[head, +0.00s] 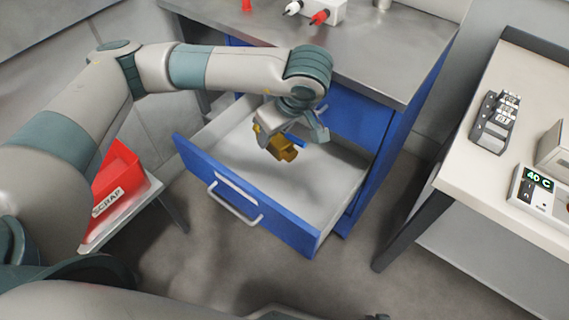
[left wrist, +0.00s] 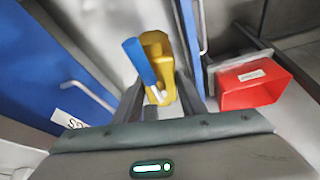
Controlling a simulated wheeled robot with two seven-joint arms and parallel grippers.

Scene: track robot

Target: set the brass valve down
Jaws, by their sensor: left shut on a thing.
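The brass valve (head: 284,153) is a yellow-gold fitting with a blue lever. My left gripper (head: 290,138) is shut on it and holds it over the open drawer (head: 210,152). I cannot tell whether the valve touches the drawer floor. In the left wrist view the valve (left wrist: 160,62) sits between the fingers of my left gripper (left wrist: 158,92), its blue lever on the left. Part of the valve is hidden by the gripper in the head view. My right gripper does not show.
The drawer belongs to a blue cabinet with a steel top (head: 360,55). A red SCRAP bin (head: 117,185) stands on a stand at left. A white table (head: 470,165) at right carries a grey device (head: 493,125) and a unit with a display (head: 540,185). The visible drawer floor is clear.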

